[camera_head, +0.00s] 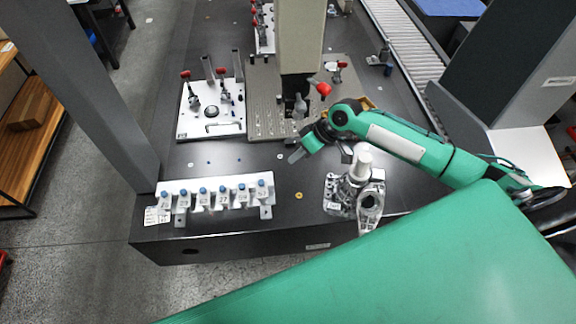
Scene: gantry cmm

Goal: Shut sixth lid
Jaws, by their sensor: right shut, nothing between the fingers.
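A white rack (215,181) with a row of several small units, each topped by a blue knob, stands at the front left of the dark table. The unit at its right end (262,190) has its blue knob up. Whether any lid there is open or shut is too small to tell. My right gripper (295,156) is shut and empty, above the table, to the right of and farther back than the rack's right end. It is apart from the rack. My left gripper is out of view.
A metal casting (356,190) stands right of the rack, below my right arm. A white fixture plate (211,125) with red-handled clamps and a grey plate (266,120) lie behind. A small brass ring (298,195) lies near the front edge. A grey column (300,40) stands at the back.

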